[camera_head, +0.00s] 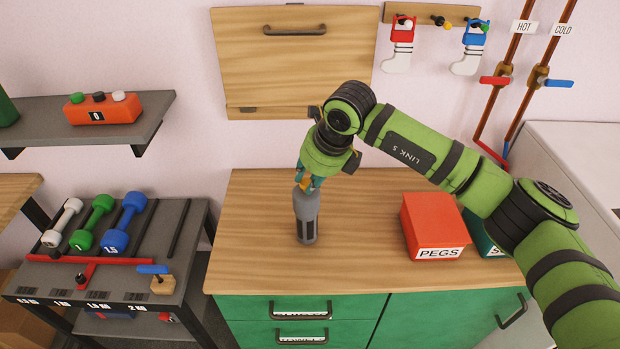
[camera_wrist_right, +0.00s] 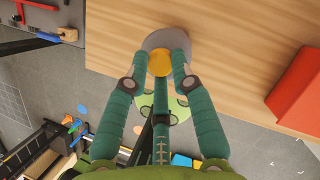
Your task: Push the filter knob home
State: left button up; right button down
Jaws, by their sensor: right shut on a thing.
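The grey filter (camera_head: 306,218) stands upright on the wooden counter top, left of its middle. Its grey rounded top (camera_wrist_right: 166,40) shows in the right wrist view. The yellow knob (camera_wrist_right: 160,63) is at the top of the filter, and a bit of it shows in the head view. My left gripper is in neither view.
A red box marked PEGS (camera_head: 434,226) stands on the counter (camera_head: 355,235) to the right, with a dark green box (camera_head: 482,235) behind my arm. A dumbbell rack (camera_head: 108,265) stands left. The counter around the filter is clear.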

jog(key=c, duration=1.3)
grip_release()
jog(key=shift+s+f, duration=0.15)
jog(key=shift+f, duration=0.2)
jog(key=shift+o, duration=1.4)
jog(key=shift+w, duration=0.25)
jog(key=v, duration=1.2)
jog(key=shift+w, duration=0.15)
